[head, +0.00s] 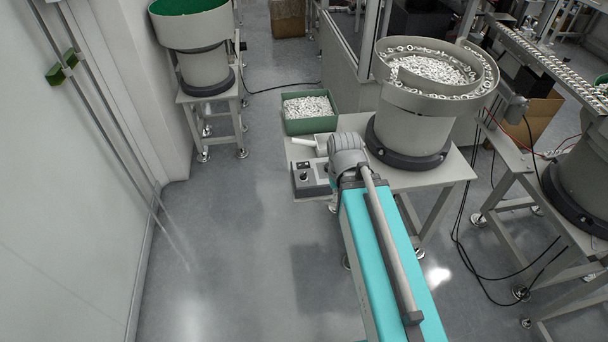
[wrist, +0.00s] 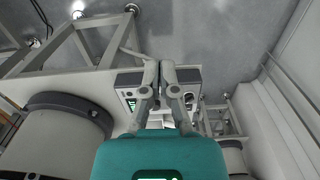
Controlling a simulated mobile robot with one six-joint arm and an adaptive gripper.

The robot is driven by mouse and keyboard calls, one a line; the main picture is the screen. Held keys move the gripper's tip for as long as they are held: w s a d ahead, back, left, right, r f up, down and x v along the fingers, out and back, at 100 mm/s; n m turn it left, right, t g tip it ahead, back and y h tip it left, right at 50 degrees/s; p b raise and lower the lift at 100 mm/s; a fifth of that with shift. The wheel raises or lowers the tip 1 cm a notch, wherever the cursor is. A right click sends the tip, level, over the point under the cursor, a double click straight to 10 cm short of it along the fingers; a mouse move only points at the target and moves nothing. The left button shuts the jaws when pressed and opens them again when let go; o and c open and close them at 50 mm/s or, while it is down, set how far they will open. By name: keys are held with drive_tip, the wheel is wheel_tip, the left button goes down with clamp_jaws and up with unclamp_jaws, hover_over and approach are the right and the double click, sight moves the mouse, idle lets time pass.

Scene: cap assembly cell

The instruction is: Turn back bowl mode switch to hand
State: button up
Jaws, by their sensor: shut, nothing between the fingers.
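A grey control box (head: 300,190) sits at the left front edge of the bowl table. A small dark switch knob (head: 306,177) shows on its face in the head view. My arm covers the box's right part there. In the wrist view, the box (wrist: 122,80) lies behind my gripper (wrist: 165,66), with a lit green display to the left and a dark knob (wrist: 189,98) partly hidden beside the right finger. My gripper is shut and empty, with its fingers over the middle of the box. I cannot tell whether it touches the box. The switch's setting is too small to read.
A bowl feeder (head: 411,130) full of white rings stands on the same table (head: 440,178). A green bin (head: 299,127) of white parts and a white scoop stand behind the box. Another feeder (head: 203,68) stands at the back left. The floor to the left is clear.

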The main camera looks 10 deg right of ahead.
drive_tip(key=shift+o, duration=1)
drive_tip(key=shift+w, duration=0.1)
drive_tip(key=shift+o, duration=1)
drive_tip(key=shift+w, duration=0.3)
drive_tip(key=o, duration=0.6)
drive_tip(key=w+a+n, duration=0.1)
drive_tip(key=w+n, duration=0.1)
drive_tip(key=w, duration=0.4)
drive_tip(key=shift+a+f, duration=0.15)
drive_tip(key=shift+a, duration=0.15)
drive_tip(key=n, duration=0.7)
hover_over(303, 174)
drive_tip(key=shift+w+f+b, duration=0.1)
drive_tip(key=shift+f+b, duration=0.2)
drive_tip(key=shift+b, duration=0.15)
drive_tip(key=shift+f, duration=0.2)
wheel_tip(303, 174, down, 13)
drive_tip(key=b, duration=1.3)
drive_tip(key=shift+f+b, duration=0.2)
drive_tip(key=shift+b, duration=0.2)
